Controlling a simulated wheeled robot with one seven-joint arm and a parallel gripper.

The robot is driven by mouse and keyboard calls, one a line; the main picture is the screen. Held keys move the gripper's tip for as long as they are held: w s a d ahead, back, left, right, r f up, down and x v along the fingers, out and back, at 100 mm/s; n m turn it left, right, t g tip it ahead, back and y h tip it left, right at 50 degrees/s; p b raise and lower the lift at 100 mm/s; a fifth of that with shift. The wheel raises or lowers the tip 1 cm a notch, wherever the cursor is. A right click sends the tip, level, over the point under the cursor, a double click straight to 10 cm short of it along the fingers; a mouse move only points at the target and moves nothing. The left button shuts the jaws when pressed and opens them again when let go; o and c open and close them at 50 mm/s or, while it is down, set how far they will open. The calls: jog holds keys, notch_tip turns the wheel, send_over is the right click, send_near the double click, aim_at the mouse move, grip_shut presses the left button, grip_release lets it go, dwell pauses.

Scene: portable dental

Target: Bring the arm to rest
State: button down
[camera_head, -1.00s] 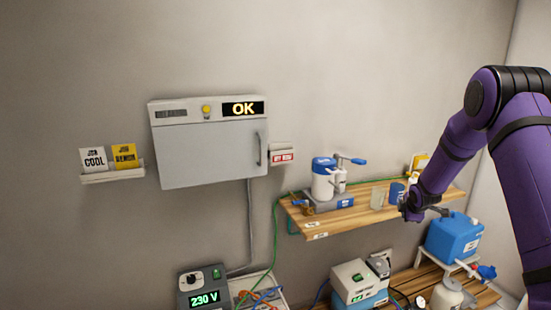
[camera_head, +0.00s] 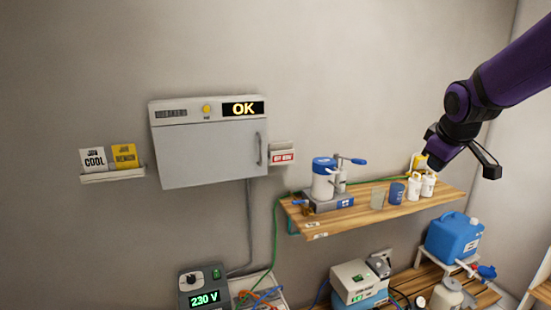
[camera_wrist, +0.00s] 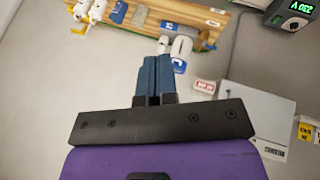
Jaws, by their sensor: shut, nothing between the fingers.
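My gripper shows in the wrist view (camera_wrist: 153,72), its two blue fingers shut side by side with nothing between them. In the head view my purple and black arm comes in from the upper right. Its wrist end is in front of the wall, by the right end of the wooden shelf (camera_head: 330,223). The fingers are hard to make out there. In the wrist view the shelf (camera_wrist: 215,22) lies beyond the fingertips.
The shelf holds a blue-and-white device (camera_head: 325,178), a blue cup (camera_head: 396,193) and white bottles (camera_head: 414,188). A grey wall cabinet (camera_head: 210,155) reads OK. Below are a blue canister (camera_head: 453,238) and a 230 V unit (camera_head: 203,288).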

jog(key=s+a+r+m, duration=0.1)
jog(key=s+a+m, duration=0.2)
jog(key=s, duration=1.1)
jog(key=s+a+r+m+g+y, duration=0.1)
jog(key=s+a+m, duration=0.2)
jog(key=s, duration=1)
jog(key=shift+s+a+r+y, duration=0.3)
jog(key=shift+s+a, duration=0.05)
